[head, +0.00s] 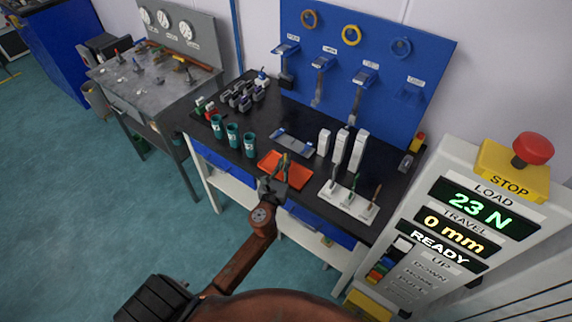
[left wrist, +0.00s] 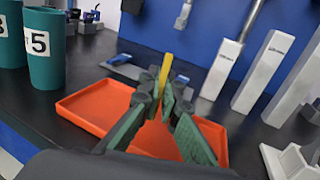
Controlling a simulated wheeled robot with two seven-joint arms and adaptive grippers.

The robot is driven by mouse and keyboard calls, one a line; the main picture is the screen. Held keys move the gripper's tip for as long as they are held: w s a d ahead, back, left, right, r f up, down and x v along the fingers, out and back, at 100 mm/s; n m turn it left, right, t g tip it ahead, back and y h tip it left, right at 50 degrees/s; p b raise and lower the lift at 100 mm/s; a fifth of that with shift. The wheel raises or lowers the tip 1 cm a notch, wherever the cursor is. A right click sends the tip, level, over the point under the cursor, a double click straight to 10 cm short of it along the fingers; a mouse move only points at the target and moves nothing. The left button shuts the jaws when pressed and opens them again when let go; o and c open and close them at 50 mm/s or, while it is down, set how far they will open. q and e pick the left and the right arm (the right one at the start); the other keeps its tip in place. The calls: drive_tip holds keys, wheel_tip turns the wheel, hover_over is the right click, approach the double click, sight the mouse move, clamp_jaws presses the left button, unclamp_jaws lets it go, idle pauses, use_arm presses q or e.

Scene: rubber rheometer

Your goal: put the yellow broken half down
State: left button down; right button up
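The yellow broken half (left wrist: 166,70) is a thin yellow strip standing up between the fingertips of my left gripper (left wrist: 160,92) in the left wrist view. The green-padded fingers close in on it, and its lower part is hidden between them. In the head view my left gripper (head: 284,164) is over the orange-red tray (head: 272,176) on the black bench. The tray also shows in the left wrist view (left wrist: 92,108), below and around the fingers. The gap between the fingertips and the tray floor is hard to judge. My right gripper is not in view.
Several teal cups (head: 233,135) stand left of the tray. A grey-blue plate (head: 293,142) lies behind it, with white upright blocks (head: 341,146) to the right. A white tool stand (head: 348,200) is at the front right. The rheometer panel (head: 465,225) reads 23 N.

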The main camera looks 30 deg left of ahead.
use_arm(q)
drive_tip(key=shift+f, duration=0.8)
drive_tip(key=shift+r, duration=0.2)
drive_tip(key=c, duration=2.6)
unclamp_jaws()
drive_tip(key=shift+f, duration=0.15)
drive_tip(key=o, duration=0.4)
drive_tip(key=shift+o, duration=0.2)
drive_tip(key=shift+r, duration=0.25)
drive_tip(key=v, duration=1.2)
